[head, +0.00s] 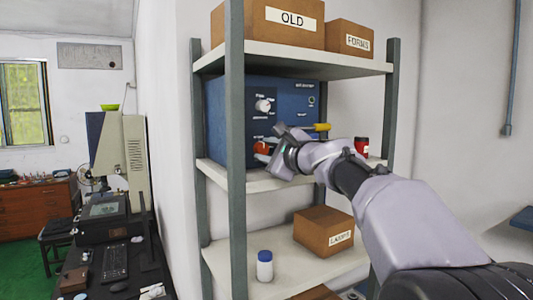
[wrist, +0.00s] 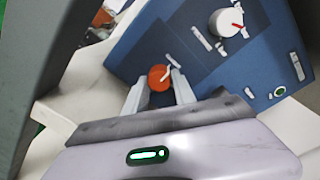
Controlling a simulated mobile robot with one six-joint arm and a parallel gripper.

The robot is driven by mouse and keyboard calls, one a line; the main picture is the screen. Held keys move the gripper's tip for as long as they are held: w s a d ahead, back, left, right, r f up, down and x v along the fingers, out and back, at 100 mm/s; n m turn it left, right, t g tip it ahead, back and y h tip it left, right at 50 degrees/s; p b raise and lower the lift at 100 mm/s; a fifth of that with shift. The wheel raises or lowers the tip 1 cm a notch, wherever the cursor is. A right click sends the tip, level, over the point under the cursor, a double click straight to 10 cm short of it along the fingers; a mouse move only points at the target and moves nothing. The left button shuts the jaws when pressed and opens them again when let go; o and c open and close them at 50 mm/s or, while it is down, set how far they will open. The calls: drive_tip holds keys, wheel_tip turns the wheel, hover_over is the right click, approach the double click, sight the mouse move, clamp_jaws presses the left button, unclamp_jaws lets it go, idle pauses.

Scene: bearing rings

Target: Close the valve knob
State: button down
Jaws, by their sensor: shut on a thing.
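A blue panel box (head: 233,105) stands on the middle shelf. It carries a red-orange knob (head: 261,147) low on its front and a white knob (head: 263,105) above. I cannot read which one is labelled as the valve. My gripper (head: 268,146) is at the orange knob. In the wrist view, the two pale fingers of my gripper (wrist: 159,84) are shut on the orange knob (wrist: 158,74), one on each side. Its white pointer slants to the upper right. The white knob (wrist: 229,22) has a red pointer and stands apart from the fingers.
A grey shelf post (head: 236,160) stands close left of my gripper. A yellow-handled object (head: 322,127) and a red-black can (head: 361,147) are behind my wrist. Boxes, including the "OLD" box (head: 288,20), sit above. A white bottle (head: 265,266) and a carton (head: 323,231) are below.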

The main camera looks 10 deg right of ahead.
idle(0.3)
drive_tip(key=c, duration=1)
unclamp_jaws()
drive_tip(key=shift+c, duration=0.2)
drive_tip(key=b+v, duration=0.3)
drive_tip(key=v, duration=1.4)
drive_tip(key=shift+s, duration=0.25)
